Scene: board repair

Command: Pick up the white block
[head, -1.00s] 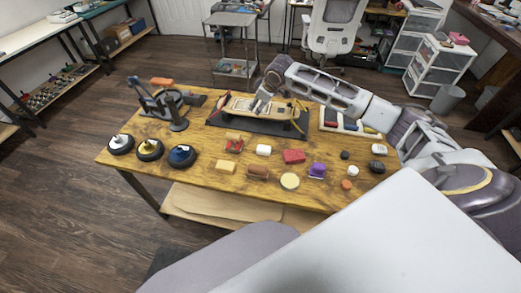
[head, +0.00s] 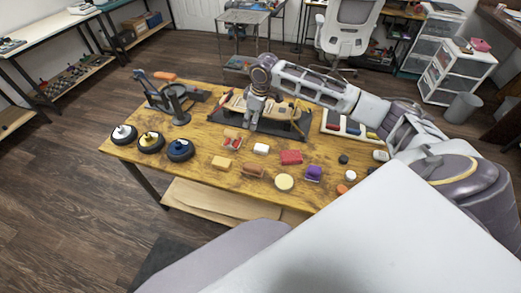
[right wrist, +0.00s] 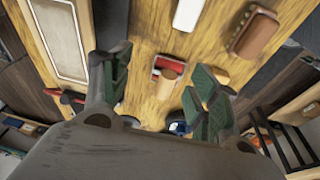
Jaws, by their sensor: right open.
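The white block (head: 261,148) lies on the wooden table in the head view, right of a red piece with a tan block (head: 232,141). It also shows at the top edge of the right wrist view (right wrist: 187,13), partly cut off. My right gripper (head: 250,122) points down just in front of the board on the dark mat, behind the white block and apart from it. In the right wrist view its green-padded fingers (right wrist: 160,60) are spread and empty, with the red piece (right wrist: 157,68) beyond them. My left gripper is not in view.
A brown block (head: 253,170), a tan block (head: 221,162), a red block (head: 291,157) and a purple block (head: 313,173) lie near the white block. Three dark round bases (head: 151,144) stand at left. A tray (head: 340,130) sits behind at right.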

